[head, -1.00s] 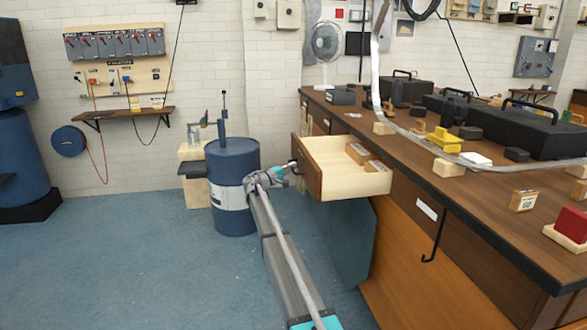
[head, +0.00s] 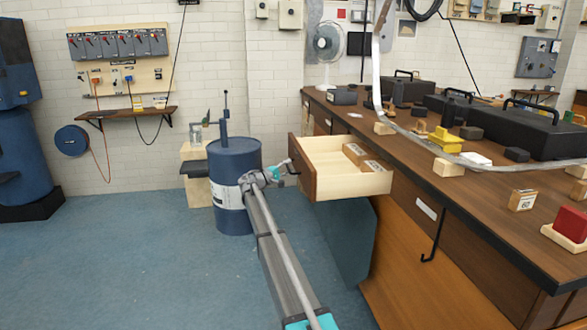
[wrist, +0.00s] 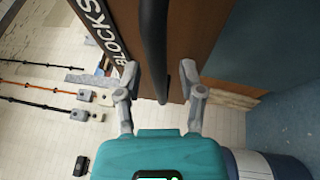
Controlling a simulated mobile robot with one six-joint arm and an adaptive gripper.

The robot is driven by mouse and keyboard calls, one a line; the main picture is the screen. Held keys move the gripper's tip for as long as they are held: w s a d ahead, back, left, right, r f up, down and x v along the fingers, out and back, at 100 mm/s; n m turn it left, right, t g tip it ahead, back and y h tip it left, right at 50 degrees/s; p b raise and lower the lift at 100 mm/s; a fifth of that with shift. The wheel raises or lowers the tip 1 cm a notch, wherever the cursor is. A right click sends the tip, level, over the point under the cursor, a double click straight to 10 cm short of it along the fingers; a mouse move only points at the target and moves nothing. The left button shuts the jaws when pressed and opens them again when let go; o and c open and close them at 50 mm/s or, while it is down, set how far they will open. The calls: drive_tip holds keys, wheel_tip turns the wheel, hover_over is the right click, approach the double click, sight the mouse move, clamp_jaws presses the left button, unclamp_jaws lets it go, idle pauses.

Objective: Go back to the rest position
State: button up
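My gripper (head: 283,170) is in front of the open drawer (head: 345,187), close to its dark handle (head: 293,171). In the wrist view, its two grey fingers (wrist: 160,78) are spread apart, one to each side of the black handle bar (wrist: 154,45). No grip on the bar shows, and I cannot tell how far the bar lies from the fingertips. The wooden drawer front (wrist: 195,30) carries a label reading "BLOCKS". My arm reaches out low and forward over the floor.
The drawer holds a few wooden blocks (head: 357,153). The workbench (head: 470,195) fills the right side, with cases and blocks on top. A blue barrel (head: 235,160) stands just behind and left of my gripper. The blue floor (head: 130,260) at the left is clear.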

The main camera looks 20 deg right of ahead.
idle(0.3)
drive_tip(key=s+a+n+t+y+p, duration=0.1)
drive_tip(key=s+a+y+p, duration=0.15)
drive_tip(key=a, duration=0.25)
drive_tip(key=s+a+f+m+g+y+b, duration=0.1)
drive_tip(key=s+a+f+y, duration=0.15)
drive_tip(key=s+f, duration=0.55)
drive_tip(key=s+a+f+m+g+y, duration=0.15)
drive_tip(key=s+f+y, duration=0.25)
drive_tip(key=s, duration=0.9)
drive_tip(key=s+a+f+m+g+y+b, duration=0.1)
drive_tip(key=s+a+f+g+y, duration=0.3)
drive_tip(key=s, duration=0.6)
drive_tip(key=s+a+f+m+y, duration=0.1)
drive_tip(key=s+a+f+y, duration=0.25)
drive_tip(key=s, duration=0.65)
drive_tip(key=s+a+f+y, duration=0.25)
drive_tip(key=s+a, duration=0.25)
drive_tip(key=s, duration=0.5)
wheel_tip(320, 180, up, 35)
drive_tip(key=p, duration=3.4)
drive_tip(key=shift+r+t+p, duration=0.15)
drive_tip(key=shift+t+p, duration=0.2)
drive_tip(key=shift+s+a, duration=0.1)
